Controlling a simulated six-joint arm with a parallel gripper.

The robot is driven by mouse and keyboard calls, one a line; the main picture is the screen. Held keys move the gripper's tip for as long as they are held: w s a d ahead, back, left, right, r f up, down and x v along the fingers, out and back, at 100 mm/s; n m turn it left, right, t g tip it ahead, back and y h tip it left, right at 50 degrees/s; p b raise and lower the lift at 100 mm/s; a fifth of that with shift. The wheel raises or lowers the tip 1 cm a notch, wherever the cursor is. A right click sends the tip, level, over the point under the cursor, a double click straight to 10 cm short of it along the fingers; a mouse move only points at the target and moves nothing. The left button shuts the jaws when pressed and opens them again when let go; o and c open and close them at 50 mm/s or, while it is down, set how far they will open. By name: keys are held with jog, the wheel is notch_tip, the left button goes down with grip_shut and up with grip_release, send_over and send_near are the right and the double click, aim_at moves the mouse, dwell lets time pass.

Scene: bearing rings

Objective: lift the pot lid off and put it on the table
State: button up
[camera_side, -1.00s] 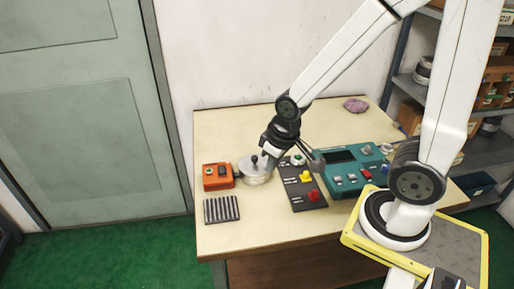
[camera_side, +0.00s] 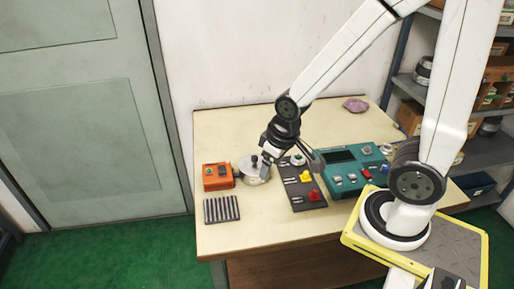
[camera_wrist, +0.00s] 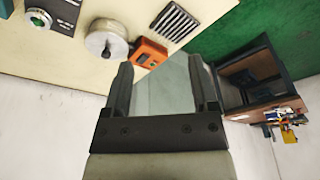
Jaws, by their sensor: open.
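The pot (camera_side: 251,178) is a small silver pot on the table, between the orange box and the dark panel. Its lid (camera_side: 247,163) sits on top with a dark knob; the lid also shows in the wrist view (camera_wrist: 100,38). My gripper (camera_side: 265,167) is at the pot's right side in the side view and partly covers it. In the wrist view my gripper (camera_wrist: 163,72) is open with nothing between its fingers, and the lid lies apart from them, up and left. Whether a finger touches the pot, I cannot tell. The table (camera_side: 235,130) is pale.
An orange box (camera_side: 216,177) stands close left of the pot. A dark ribbed block (camera_side: 221,209) lies in front. A dark panel with coloured knobs (camera_side: 304,188) and a teal control box (camera_side: 350,170) stand to the right. The table's back left is clear.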

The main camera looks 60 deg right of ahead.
jog(key=n+g, duration=0.2)
jog(key=n, duration=1.5)
send_over(255, 157)
jog(key=f, duration=0.6)
jog(key=a+f, duration=0.1)
jog(key=f, duration=0.1)
jog(key=shift+s+f, duration=0.1)
jog(key=shift+f, duration=0.3)
jog(key=shift+d+f+n+g, duration=0.3)
jog(key=shift+d+n, duration=0.15)
jog(key=shift+n, duration=0.05)
jog(key=shift+f, duration=0.15)
jog(key=shift+w+f, duration=0.2)
jog(key=shift+f, duration=0.95)
jog(key=shift+f, duration=0.1)
